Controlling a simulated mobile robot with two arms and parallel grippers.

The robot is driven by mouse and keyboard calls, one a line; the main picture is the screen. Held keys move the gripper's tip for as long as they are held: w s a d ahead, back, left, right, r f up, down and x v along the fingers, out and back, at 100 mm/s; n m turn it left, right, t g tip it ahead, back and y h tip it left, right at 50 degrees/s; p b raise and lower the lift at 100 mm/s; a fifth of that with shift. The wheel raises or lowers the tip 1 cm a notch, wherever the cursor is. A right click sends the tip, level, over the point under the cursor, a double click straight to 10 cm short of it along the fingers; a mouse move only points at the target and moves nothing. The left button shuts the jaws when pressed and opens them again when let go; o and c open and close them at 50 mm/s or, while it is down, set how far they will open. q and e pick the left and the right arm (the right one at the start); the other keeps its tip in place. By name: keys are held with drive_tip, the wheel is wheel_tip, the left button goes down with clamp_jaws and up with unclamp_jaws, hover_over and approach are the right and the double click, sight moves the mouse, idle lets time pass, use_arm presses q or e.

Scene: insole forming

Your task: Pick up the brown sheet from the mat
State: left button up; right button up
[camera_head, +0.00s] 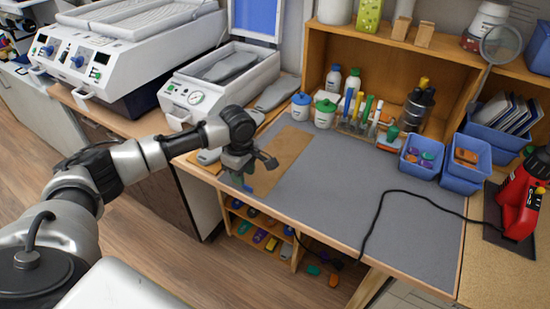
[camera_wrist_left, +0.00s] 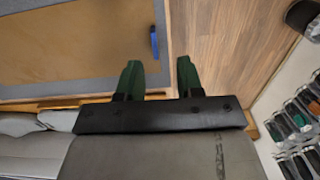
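The brown sheet (camera_head: 284,151) lies flat on the left part of the grey mat (camera_head: 350,185). It also shows in the left wrist view (camera_wrist_left: 60,45), at the upper left, with a grey strip of mat around it. My left gripper (camera_head: 246,178) hangs over the left front corner of the table, by the near end of the sheet, and covers part of it in the head view. In the left wrist view its two dark green fingers (camera_wrist_left: 160,78) are apart with nothing between them, beside the table edge. My right gripper is not in view.
A small blue item (camera_wrist_left: 154,42) lies near the mat's edge. A black cable (camera_head: 400,193) crosses the mat's right side. Blue bins (camera_head: 463,168), bottles and a wooden shelf stand behind. A white machine (camera_head: 195,98) is at the left. The mat's middle is clear.

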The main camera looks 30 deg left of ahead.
sight(246, 186)
use_arm(q)
drive_tip(key=f, duration=0.3)
drive_tip(key=f+p, duration=0.1)
drive_tip(key=f, duration=0.1)
drive_tip(key=shift+w+d+f, duration=0.15)
drive_tip(key=shift+w, duration=0.2)
clamp_jaws()
